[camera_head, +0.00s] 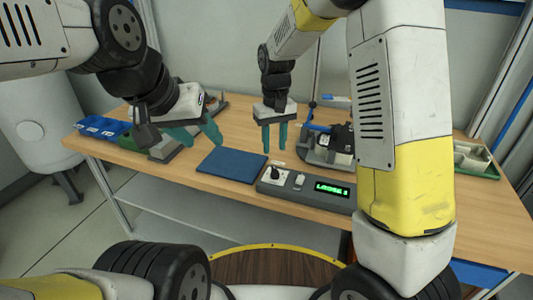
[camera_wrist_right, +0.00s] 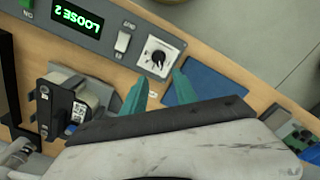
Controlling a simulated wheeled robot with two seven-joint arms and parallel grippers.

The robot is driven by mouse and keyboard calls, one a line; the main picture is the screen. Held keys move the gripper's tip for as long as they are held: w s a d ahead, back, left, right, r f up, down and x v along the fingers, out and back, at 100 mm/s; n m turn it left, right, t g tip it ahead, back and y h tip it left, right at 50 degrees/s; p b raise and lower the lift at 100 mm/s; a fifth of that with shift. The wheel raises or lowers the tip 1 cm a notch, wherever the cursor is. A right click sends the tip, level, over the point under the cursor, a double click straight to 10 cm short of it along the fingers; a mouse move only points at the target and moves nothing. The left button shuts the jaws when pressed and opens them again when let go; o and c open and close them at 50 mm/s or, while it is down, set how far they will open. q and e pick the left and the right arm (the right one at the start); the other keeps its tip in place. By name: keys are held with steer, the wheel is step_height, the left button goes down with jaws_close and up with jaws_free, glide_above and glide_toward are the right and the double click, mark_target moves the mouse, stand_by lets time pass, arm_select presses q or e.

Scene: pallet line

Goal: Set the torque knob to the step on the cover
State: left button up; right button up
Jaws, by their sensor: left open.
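The torque knob (camera_wrist_right: 157,57) is a black dial with a light pointer on a white plate, on the grey control box (camera_head: 310,200). The box's green display (camera_wrist_right: 78,18) reads LOOSE 2. My right gripper (camera_head: 274,137) hangs above the table behind the knob, fingers pointing down; in the right wrist view its fingers (camera_wrist_right: 160,84) are apart with nothing between them, short of the knob. My left gripper (camera_head: 197,136) is open and empty to the left. A dark unit with a white label (camera_wrist_right: 78,112) sits in a grey fixture; whether it is the cover and its print are unclear.
A blue mat (camera_head: 232,164) lies left of the control box. A white rocker switch (camera_wrist_right: 123,41) and a green button (camera_wrist_right: 27,4) are on the box. Blue bins (camera_head: 102,127) stand at the far left, a green-edged tray (camera_head: 473,160) at the right.

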mark_target(275, 173)
step_height(275, 173, down, 8)
steer(key=shift+r, duration=0.15)
stand_by(0.3)
jaws_close()
